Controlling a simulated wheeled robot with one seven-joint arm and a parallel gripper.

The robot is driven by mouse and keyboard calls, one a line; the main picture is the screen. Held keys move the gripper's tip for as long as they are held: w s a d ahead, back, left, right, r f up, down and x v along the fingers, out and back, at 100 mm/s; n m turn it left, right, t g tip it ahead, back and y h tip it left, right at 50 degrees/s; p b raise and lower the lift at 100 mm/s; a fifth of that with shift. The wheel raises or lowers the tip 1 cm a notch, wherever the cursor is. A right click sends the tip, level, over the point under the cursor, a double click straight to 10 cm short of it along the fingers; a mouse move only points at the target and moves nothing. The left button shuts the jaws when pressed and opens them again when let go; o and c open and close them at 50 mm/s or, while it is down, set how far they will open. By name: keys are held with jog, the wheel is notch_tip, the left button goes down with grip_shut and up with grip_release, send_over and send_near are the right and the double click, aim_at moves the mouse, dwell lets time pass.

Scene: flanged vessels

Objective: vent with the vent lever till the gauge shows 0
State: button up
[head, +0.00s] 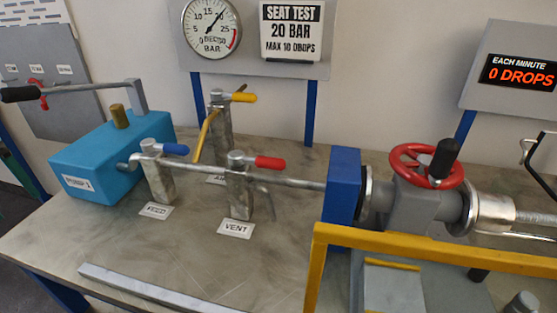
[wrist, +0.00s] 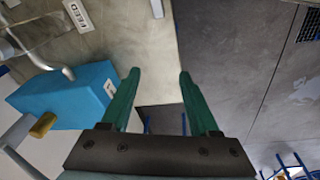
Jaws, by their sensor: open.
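The vent lever (head: 270,162) has a red grip and points right from the top of the valve behind the "VENT" label (head: 236,228). The round pressure gauge (head: 211,28) hangs on the back panel. Its needle points up and right, near 20 bar. My gripper (wrist: 157,78) shows only in the wrist view. Its two green fingers are open and apart, with nothing between them. They point over the bench edge beside the blue pump box, and the vent lever is not visible in that view.
The blue pump box (head: 110,155) has a long handle (head: 75,90). The feed lever (head: 175,149) is blue; a yellow lever (head: 243,97) stands behind. A red handwheel (head: 427,166) and yellow rail (head: 440,250) are at right. A grey bar (head: 150,290) lies at the front.

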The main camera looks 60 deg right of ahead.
jog(key=s+d+r+b, duration=0.1)
jog(key=s+d+b, duration=0.15)
jog(key=d, duration=0.85)
jog(key=n+h+b, duration=0.2)
jog(key=n+b, duration=0.1)
jog(key=n, duration=0.1)
send_near(269, 159)
jog(key=shift+g, duration=0.4)
jog(key=x, duration=0.3)
jog(key=p+x, duration=0.1)
jog(key=x, duration=0.5)
jog(key=shift+w+p, duration=0.35)
jog(key=shift+c, duration=0.3)
grip_shut()
